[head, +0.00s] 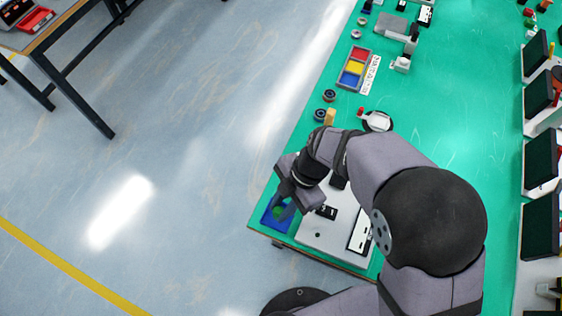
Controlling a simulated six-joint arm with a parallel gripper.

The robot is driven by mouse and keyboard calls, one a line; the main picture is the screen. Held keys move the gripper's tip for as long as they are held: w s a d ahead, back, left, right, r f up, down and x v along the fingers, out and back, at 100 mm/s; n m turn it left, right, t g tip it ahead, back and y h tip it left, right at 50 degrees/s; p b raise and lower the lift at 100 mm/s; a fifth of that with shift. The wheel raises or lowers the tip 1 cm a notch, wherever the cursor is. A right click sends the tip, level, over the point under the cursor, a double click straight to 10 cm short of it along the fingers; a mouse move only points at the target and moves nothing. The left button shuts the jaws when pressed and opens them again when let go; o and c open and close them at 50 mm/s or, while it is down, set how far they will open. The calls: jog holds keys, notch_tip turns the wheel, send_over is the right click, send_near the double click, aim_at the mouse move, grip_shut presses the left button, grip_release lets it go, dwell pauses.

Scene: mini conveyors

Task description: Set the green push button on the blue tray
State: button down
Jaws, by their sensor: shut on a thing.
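The blue tray (270,222) lies at the near left corner of the green table, partly covered by my gripper. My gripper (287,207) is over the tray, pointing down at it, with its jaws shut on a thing. The held thing is hidden or too small to make out, so I cannot tell its colour or whether it touches the tray. No green push button shows clearly at the gripper.
A grey-white panel (312,236) lies right beside the blue tray. Beyond are dark round parts (329,96), a tan block (330,117) and a red, yellow and blue bin (355,67). Dark screens (539,155) line the right side. The table's middle is clear.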

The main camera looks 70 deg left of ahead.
jog(key=shift+f+b, duration=0.25)
jog(key=shift+b, duration=0.05)
jog(key=c, duration=1.5)
grip_release()
jog(key=shift+r, duration=0.1)
jog(key=shift+c, duration=0.2)
jog(key=shift+r+p, duration=0.15)
jog(key=shift+p, duration=0.15)
jog(key=b+v, duration=0.3)
jog(key=v, duration=0.9)
